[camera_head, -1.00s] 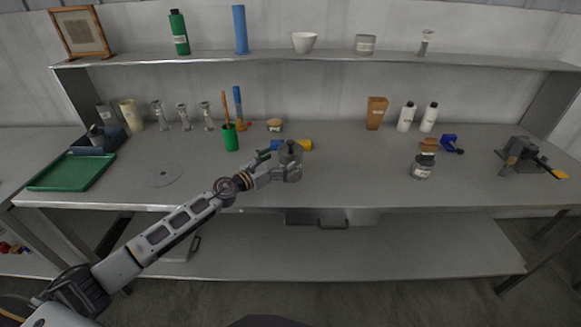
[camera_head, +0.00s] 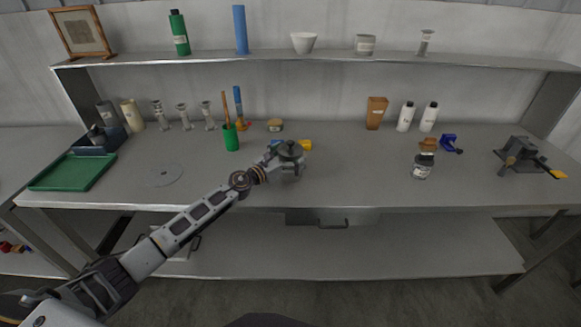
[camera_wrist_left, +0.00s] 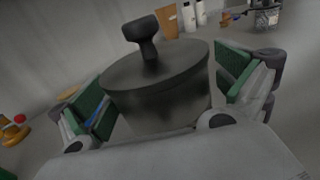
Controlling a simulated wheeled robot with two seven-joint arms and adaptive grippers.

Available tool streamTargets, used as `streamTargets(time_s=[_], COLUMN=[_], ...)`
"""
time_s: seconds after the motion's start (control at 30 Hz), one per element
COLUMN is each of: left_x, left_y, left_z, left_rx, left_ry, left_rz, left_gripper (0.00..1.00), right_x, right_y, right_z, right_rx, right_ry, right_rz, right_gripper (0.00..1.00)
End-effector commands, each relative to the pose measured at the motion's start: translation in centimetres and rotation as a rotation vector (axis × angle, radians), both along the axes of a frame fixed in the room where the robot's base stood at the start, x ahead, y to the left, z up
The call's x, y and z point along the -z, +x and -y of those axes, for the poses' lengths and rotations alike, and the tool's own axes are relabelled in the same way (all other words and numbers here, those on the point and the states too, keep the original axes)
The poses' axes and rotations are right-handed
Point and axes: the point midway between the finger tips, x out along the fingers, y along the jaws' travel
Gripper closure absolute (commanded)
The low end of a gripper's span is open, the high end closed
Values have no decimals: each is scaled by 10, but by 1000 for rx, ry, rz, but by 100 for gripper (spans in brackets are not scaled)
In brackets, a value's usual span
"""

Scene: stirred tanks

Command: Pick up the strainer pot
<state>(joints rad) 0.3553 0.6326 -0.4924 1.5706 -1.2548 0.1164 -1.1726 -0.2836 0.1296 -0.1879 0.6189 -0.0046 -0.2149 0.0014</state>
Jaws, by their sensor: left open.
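The strainer pot (camera_head: 290,148) looks like a dark grey round pot with a flat lid and a black knob, upright on the bench. In the left wrist view the pot (camera_wrist_left: 160,85) fills the middle, knob on top. My left gripper (camera_head: 287,165) is at the pot in the head view. In the left wrist view its green-padded fingers (camera_wrist_left: 163,82) are open, one on each side of the pot. A gap shows on the right; contact on the left cannot be told. The pot's lower part is hidden by the gripper. My right gripper is out of view.
A green cup (camera_head: 231,138) stands to the left, and a small tan tub (camera_head: 275,125) behind. A labelled jar (camera_head: 422,168) stands to the right. The bench between pot and jar is clear.

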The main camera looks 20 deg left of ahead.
Motion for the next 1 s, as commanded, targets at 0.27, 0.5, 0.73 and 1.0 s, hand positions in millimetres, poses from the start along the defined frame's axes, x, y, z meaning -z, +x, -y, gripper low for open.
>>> streamTargets(time_s=[0.27,0.5,0.73,1.0], left_x=[0,0,-1,-6], left_y=[0,0,0,0], left_z=[0,0,0,0], left_rx=[0,0,0,0], left_ry=[0,0,0,0], left_rz=[0,0,1,1], left_gripper=[13,44,47,47], right_x=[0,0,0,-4], right_y=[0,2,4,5], right_z=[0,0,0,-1], right_rx=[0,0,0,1], right_ry=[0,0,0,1], right_rz=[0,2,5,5], right_gripper=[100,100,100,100])
